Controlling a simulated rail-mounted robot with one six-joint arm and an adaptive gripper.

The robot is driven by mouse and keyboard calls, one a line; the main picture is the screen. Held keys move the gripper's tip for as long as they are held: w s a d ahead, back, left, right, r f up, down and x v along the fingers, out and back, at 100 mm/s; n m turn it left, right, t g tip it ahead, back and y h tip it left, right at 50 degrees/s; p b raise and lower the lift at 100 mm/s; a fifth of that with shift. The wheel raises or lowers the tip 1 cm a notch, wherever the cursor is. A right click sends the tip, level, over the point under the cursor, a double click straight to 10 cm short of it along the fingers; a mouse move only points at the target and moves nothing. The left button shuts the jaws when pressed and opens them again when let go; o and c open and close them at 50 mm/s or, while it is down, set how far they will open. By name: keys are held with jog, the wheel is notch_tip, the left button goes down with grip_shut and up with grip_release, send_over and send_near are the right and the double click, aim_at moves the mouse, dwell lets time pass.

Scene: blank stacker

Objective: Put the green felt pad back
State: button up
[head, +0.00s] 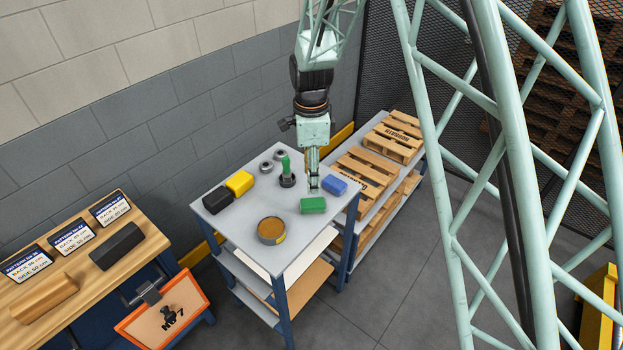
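A green block (312,205), which looks like the green felt pad, lies flat near the right front edge of the grey cart top (235,222). My gripper (313,187) points down just behind and above it, seemingly apart from it. Its fingers are too small to tell whether they are open or shut. I see nothing clearly held between them.
A blue block (334,185) lies right of my gripper; a green-handled tool (286,172) stands to its left. A yellow block (239,183), a black block (217,200) and a round brown-topped tin (271,231) share the cart. Pallets (366,173) lie on the rack at right.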

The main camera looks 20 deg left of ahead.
jog(key=shift+r, duration=0.1)
dwell(0.8)
jog(key=s+d+r+n+t, duration=0.1)
jog(key=s+d+r+n, duration=0.35)
jog(key=d+r, duration=0.85)
jog(key=s+d+r+n+t, duration=0.1)
jog(key=s+d+r+n, duration=0.1)
jog(key=s+d+r, duration=0.85)
jog(key=s+d+r+n+t, duration=0.1)
jog(key=s+d+r+n, duration=0.2)
jog(key=s+d+r, duration=0.75)
jog(key=s+d+n, duration=0.2)
jog(key=s+d, duration=0.1)
jog(key=s, duration=0.4)
jog(key=s+d+r+n, duration=0.1)
jog(key=s+d+n, duration=0.1)
jog(key=s+d, duration=0.2)
jog(key=s, duration=0.3)
jog(key=shift+s+d+r+t, duration=0.15)
jog(key=shift+s+d+t, duration=0.1)
jog(key=shift+t, duration=0.15)
jog(key=shift+w, duration=0.15)
notch_tip(320, 180, down, 9)
jog(key=b, duration=0.9)
jog(key=shift+b, duration=0.3)
